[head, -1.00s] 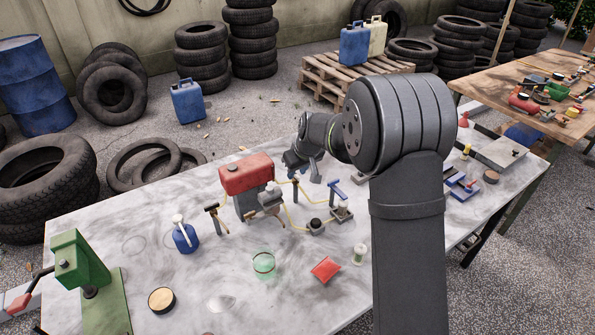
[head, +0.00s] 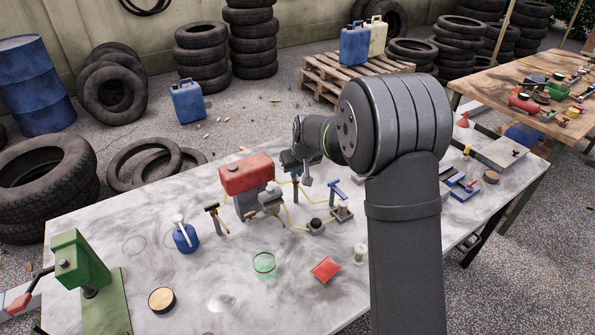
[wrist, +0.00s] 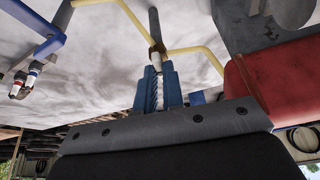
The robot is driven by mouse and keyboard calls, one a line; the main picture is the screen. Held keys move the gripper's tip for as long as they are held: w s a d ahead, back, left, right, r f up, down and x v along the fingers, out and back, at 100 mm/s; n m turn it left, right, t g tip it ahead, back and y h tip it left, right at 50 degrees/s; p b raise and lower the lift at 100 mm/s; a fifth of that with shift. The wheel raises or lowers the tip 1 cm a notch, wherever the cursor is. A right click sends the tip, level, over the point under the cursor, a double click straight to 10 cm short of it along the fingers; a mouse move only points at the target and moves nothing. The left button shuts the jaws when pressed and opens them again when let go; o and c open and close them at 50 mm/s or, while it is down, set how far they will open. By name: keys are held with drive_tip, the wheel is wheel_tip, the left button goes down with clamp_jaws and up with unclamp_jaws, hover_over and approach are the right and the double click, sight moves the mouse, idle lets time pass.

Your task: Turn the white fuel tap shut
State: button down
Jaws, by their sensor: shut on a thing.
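My gripper (wrist: 157,88) shows in the wrist view with its two blue fingers closed around the white fuel tap (wrist: 157,62). Only a narrow white part of the tap shows between and beyond the fingers. A brass-coloured fitting (wrist: 157,48) sits at the tap, on a grey post (wrist: 154,22). Yellow fuel line (wrist: 192,51) runs off to both sides of the fitting. In the head view my gripper (head: 297,168) is small, behind and right of the red tank (head: 246,172); the tap cannot be made out there. The tap's exact angle is unclear.
The red tank (wrist: 258,88) is close on the right in the wrist view. A blue stand (head: 335,192) is right of my gripper.

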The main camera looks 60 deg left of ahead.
drive_tip(key=shift+s+m+t, duration=0.1)
drive_tip(key=shift+m+t, duration=0.4)
drive_tip(key=shift+m, duration=0.8)
drive_tip(key=c, duration=1.5)
unclamp_jaws()
drive_tip(key=shift+c, duration=0.2)
drive_tip(key=v, duration=1.7)
drive_tip(key=shift+r, duration=0.25)
drive_tip(key=shift+s+a, duration=0.15)
